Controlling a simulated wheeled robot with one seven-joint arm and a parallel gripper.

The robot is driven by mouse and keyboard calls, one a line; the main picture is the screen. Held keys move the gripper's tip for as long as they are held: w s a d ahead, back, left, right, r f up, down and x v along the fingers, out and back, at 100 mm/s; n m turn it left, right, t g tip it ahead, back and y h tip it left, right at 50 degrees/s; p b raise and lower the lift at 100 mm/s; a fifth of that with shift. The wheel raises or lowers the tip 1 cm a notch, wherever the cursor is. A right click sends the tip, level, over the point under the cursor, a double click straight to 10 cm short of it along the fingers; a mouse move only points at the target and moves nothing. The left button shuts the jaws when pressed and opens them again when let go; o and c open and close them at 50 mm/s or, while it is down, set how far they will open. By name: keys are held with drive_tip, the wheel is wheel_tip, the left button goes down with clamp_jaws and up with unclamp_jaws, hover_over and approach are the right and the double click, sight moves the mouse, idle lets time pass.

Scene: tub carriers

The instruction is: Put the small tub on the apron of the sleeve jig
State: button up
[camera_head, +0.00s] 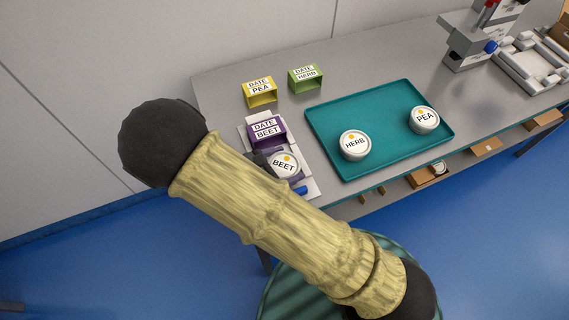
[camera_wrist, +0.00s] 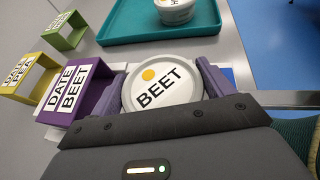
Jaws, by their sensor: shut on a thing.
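A small white round tub with a BEET lid (camera_head: 284,167) is between the fingers of my gripper (camera_wrist: 163,75), which is shut on it. The tub (camera_wrist: 172,98) shows its lid upward in the wrist view. The purple DATE BEET sleeve (camera_head: 266,132) sits on the white sleeve jig (camera_head: 310,184) at the table's front left. In the wrist view the sleeve (camera_wrist: 75,90) is just left of the gripper. The tub is over the apron side of the jig, close to the sleeve. I cannot tell whether it touches the apron, as my gripper and the tub hide most of it.
A teal tray (camera_head: 380,159) holds a HERB tub (camera_head: 355,145) and a PEA tub (camera_head: 424,119). A yellow DATE PEA sleeve (camera_head: 260,92) and a green DATE HERB sleeve (camera_head: 305,78) stand behind the jig. A grey machine (camera_head: 468,45) stands at the right.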

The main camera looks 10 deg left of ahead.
drive_tip(key=shift+f, duration=0.3)
drive_tip(key=o, duration=0.8)
drive_tip(key=b+v, duration=0.1)
drive_tip(key=v, duration=1.1)
drive_tip(key=shift+r+b, duration=0.1)
drive_tip(key=shift+b, duration=0.25)
